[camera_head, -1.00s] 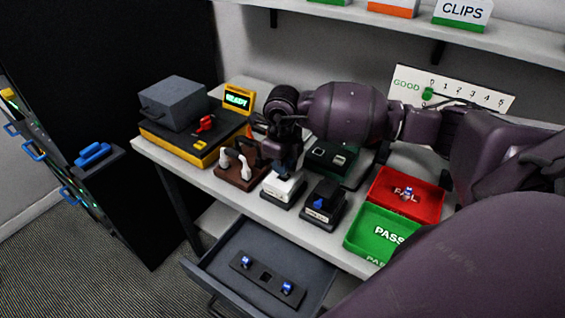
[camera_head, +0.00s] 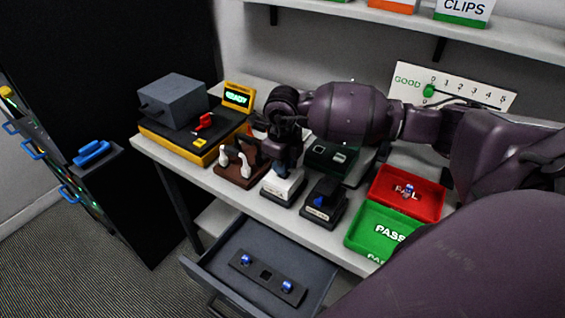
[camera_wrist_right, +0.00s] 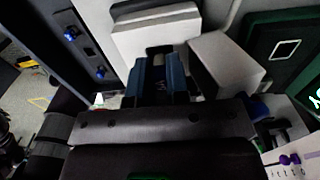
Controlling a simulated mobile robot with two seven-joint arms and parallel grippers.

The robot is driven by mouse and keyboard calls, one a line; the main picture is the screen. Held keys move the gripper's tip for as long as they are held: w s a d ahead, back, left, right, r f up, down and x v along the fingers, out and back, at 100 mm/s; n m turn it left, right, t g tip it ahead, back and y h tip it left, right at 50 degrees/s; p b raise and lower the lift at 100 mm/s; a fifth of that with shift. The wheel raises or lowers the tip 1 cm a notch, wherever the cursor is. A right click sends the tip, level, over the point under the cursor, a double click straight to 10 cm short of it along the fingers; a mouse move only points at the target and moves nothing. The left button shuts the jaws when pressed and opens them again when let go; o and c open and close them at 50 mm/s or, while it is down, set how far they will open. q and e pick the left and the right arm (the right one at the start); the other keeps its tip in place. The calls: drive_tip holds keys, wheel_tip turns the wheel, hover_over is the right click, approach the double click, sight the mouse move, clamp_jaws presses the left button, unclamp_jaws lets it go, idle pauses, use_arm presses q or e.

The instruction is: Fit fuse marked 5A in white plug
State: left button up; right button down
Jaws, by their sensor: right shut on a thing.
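The white plug (camera_head: 283,186) sits on a dark base near the table's front edge. My right gripper (camera_head: 284,172) is directly over it, pointing down, with its fingertips at or just above its top. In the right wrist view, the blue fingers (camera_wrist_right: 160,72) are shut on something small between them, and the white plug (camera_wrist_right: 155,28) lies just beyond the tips. The held thing is mostly hidden and its marking cannot be read; it looks to be a fuse. Whether it touches the plug cannot be told. My left gripper is not in view.
The open drawer (camera_head: 225,270) holds a strip with two blue-banded fuses (camera_head: 246,259) and an empty middle slot. A black plug (camera_head: 322,197) stands right of the white one, a brown stand (camera_head: 238,172) left. The red FAIL tray (camera_head: 438,205) holds a small blue-banded piece.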

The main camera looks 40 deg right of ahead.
drive_tip(key=shift+f, duration=0.3)
drive_tip(key=shift+f, duration=0.15)
idle(0.9)
drive_tip(key=c, duration=1.2)
unclamp_jaws()
drive_tip(key=shift+o, duration=0.9)
drive_tip(key=shift+c, duration=0.4)
drive_tip(key=shift+o, duration=1.4)
drive_tip(key=shift+w+d, duration=0.1)
drive_tip(key=shift+d, duration=0.05)
drive_tip(key=shift+c, duration=0.6)
